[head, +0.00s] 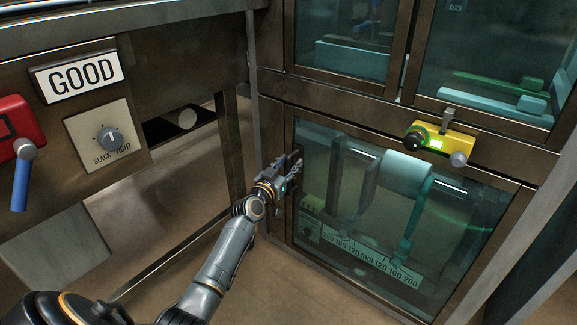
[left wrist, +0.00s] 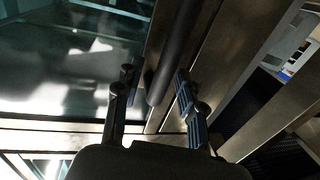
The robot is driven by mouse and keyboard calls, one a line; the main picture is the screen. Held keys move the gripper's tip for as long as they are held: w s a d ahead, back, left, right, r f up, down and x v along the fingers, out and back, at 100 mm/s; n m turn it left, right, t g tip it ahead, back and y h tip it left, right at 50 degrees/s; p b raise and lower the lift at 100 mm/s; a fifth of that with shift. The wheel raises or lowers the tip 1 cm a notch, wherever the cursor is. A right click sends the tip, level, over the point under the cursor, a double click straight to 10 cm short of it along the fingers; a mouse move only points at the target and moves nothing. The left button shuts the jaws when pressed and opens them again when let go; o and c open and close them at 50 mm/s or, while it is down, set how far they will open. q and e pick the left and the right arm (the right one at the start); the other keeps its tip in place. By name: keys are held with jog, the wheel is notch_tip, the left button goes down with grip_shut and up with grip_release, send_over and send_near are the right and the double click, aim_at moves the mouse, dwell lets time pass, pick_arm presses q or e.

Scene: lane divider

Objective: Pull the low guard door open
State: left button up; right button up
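The low guard door (head: 340,230) is a glass panel in a dark metal frame, below the upper glass panels. It looks flush with its surround. Its dark bar handle (head: 297,164) is at the upper left of the door, partly hidden by my gripper. My left gripper (head: 288,172) is at this handle. In the left wrist view the handle (left wrist: 172,50) runs down between the two fingers of the left gripper (left wrist: 157,88). The fingers stand apart on either side of it, with gaps visible, so the gripper looks open. My right gripper is not in view.
At left are a GOOD sign (head: 80,77), a slack/tight dial (head: 108,137) and a red box with a blue-handled lever (head: 21,180). Floor before the door looks clear.

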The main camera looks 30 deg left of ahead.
pick_arm(q)
jog(key=shift+c, duration=0.2)
grip_shut()
jog(key=shift+s, duration=0.1)
